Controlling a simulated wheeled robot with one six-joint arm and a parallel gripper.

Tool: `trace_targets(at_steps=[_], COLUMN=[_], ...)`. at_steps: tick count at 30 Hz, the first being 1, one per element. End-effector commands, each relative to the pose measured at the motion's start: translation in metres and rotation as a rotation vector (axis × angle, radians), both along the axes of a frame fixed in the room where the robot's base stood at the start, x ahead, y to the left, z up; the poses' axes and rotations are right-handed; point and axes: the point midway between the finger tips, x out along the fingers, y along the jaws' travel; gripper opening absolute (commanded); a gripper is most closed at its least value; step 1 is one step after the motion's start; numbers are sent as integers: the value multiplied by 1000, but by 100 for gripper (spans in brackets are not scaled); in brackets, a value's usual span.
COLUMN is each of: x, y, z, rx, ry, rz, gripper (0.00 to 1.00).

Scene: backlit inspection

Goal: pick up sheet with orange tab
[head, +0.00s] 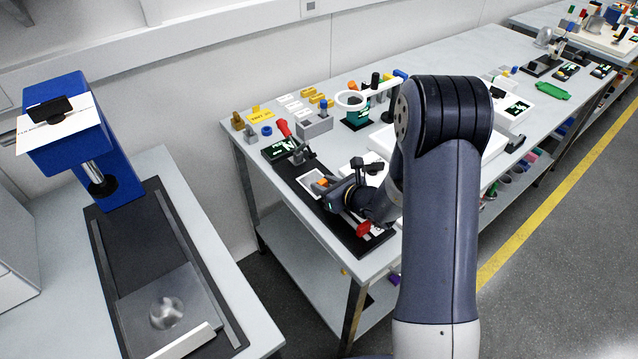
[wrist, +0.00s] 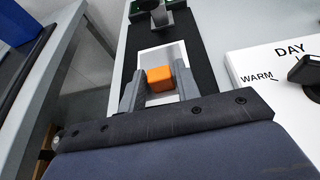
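A white sheet (wrist: 167,56) with a block-like orange tab (wrist: 159,79) lies on a black strip at the near left end of the bench. In the head view the sheet (head: 309,183) shows beside my gripper (head: 329,187), and its orange tab (head: 323,182) is partly hidden there. In the wrist view the two fingers of my gripper (wrist: 159,86) stand on either side of the tab, very close to it. I cannot tell whether they press on it. The sheet looks flat on the strip.
A red-handled clamp (head: 290,138) stands at the strip's far end. A white panel marked DAY and WARM (wrist: 283,75) with a black knob lies to the right in the wrist view. A blue stand (head: 85,140) is on the separate left table.

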Motion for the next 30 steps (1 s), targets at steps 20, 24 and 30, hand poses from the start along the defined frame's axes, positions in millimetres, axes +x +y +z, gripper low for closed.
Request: trace_targets(at_steps=[20, 24, 30], x=[0, 0, -15], y=[0, 0, -13], z=[2, 6, 10], rx=[1, 0, 0], ry=[-1, -2, 0], rz=[0, -1, -4], gripper=[1, 1, 1])
